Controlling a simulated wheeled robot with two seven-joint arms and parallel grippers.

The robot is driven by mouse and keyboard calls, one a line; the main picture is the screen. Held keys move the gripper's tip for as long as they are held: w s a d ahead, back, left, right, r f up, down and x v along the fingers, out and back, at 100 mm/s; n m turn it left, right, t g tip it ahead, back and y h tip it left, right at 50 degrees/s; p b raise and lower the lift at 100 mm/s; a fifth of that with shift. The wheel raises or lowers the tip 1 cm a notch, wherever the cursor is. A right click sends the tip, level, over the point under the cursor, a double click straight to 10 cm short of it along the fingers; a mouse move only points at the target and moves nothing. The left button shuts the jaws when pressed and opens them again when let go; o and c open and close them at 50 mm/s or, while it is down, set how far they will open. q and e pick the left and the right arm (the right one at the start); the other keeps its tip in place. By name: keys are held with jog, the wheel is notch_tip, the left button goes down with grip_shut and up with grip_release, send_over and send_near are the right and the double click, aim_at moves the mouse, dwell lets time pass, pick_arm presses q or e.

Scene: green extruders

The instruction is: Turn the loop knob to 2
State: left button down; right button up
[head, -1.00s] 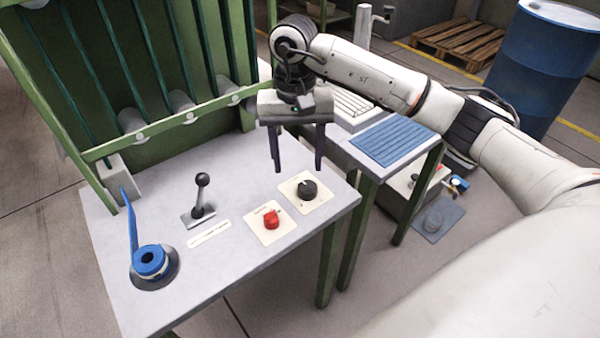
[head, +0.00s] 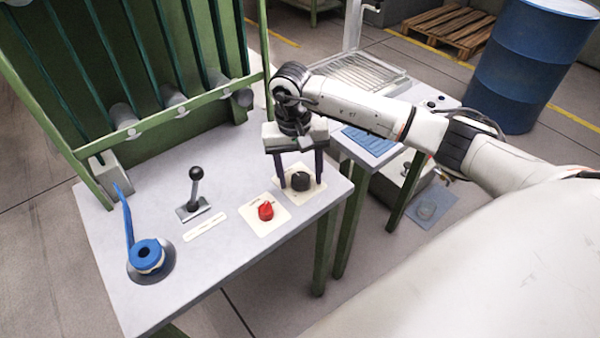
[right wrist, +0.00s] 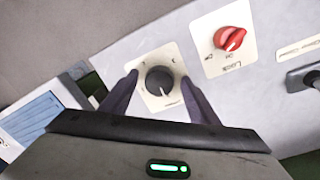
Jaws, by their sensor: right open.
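The black round knob (head: 301,181) sits on a cream plate (head: 293,196) near the right end of the light grey tabletop. In the right wrist view the knob (right wrist: 159,80) shows a small pale mark at its lower right; the plate's print is too small to read. My right gripper (head: 301,185) is open and points down, one finger on each side of the knob. In the right wrist view its fingertips (right wrist: 160,78) also flank the knob; I cannot tell whether they touch it. My left gripper is not in view.
A red knob (head: 265,211) on its own plate, marked "Lock" in the wrist view, is just left of the black knob. A black-balled lever (head: 195,188) and a blue-handled valve (head: 148,255) stand further left. A green frame (head: 150,135) rises behind.

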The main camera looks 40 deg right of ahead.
jog(key=c, duration=1)
jog(key=shift+c, duration=0.2)
jog(key=shift+m, duration=0.3)
